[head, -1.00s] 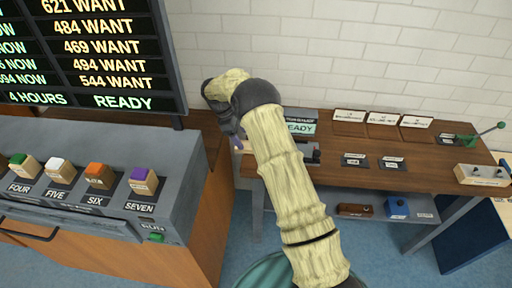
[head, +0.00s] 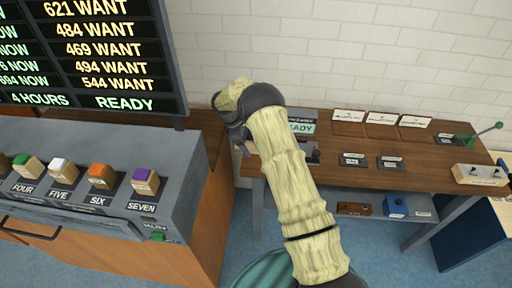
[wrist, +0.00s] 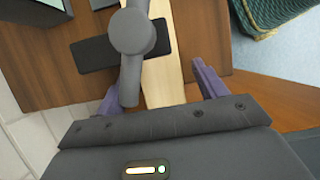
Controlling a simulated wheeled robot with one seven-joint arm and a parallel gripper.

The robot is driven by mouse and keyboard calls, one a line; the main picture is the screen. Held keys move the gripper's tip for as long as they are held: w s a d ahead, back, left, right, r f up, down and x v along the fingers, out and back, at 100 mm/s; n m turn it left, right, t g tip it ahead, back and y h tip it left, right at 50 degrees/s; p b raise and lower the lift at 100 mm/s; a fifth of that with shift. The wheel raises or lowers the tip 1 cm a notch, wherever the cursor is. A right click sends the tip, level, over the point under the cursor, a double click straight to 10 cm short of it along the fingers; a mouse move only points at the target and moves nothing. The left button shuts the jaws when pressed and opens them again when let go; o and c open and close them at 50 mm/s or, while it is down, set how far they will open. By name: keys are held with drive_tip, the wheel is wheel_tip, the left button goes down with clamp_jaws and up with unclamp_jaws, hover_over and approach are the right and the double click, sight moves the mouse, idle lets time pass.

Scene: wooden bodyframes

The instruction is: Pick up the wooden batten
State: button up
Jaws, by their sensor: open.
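The wooden batten (wrist: 162,88), a pale flat strip, lies on the brown bench in the wrist view. A dark grey clamp-like fixture (wrist: 137,35) crosses over it and hides part of it. My gripper (wrist: 158,92) is open, with its purple fingers apart on either side of the batten; I cannot tell whether they touch it. In the head view my gripper (head: 242,147) is at the bench's left end, and my arm hides most of the batten there.
The brown bench (head: 345,190) carries label cards, small dark plates and a switch box (head: 480,175). A lower shelf holds a blue box (head: 396,207). A grey console (head: 95,170) with coloured buttons stands to the left. A white brick wall is behind.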

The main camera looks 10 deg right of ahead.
drive_tip(key=c, duration=1.1)
drive_tip(key=s+a+b, duration=0.1)
drive_tip(key=s+a, duration=0.1)
drive_tip(key=s, duration=0.3)
drive_tip(key=s+a+b, duration=0.1)
drive_tip(key=s, duration=0.5)
drive_tip(key=s+a+b, duration=0.1)
drive_tip(key=s+a, duration=0.1)
drive_tip(key=s, duration=0.4)
drive_tip(key=shift+s+a+r+b, duration=0.1)
drive_tip(key=shift+a+b, duration=0.25)
drive_tip(key=shift+r+p, duration=0.1)
drive_tip(key=shift+p, duration=0.2)
drive_tip(key=shift+s, duration=0.1)
idle(0.4)
drive_tip(key=shift+s+a+b, duration=0.15)
drive_tip(key=shift+s+a, duration=0.3)
drive_tip(key=shift+s, duration=0.8)
drive_tip(key=shift+s+a+b, duration=0.15)
drive_tip(key=shift+s+a, duration=0.3)
drive_tip(key=shift+s, duration=0.85)
drive_tip(key=shift+s+a+b, duration=0.15)
drive_tip(key=shift+s+a, duration=0.3)
drive_tip(key=shift+s, duration=0.8)
drive_tip(key=shift+s, duration=0.1)
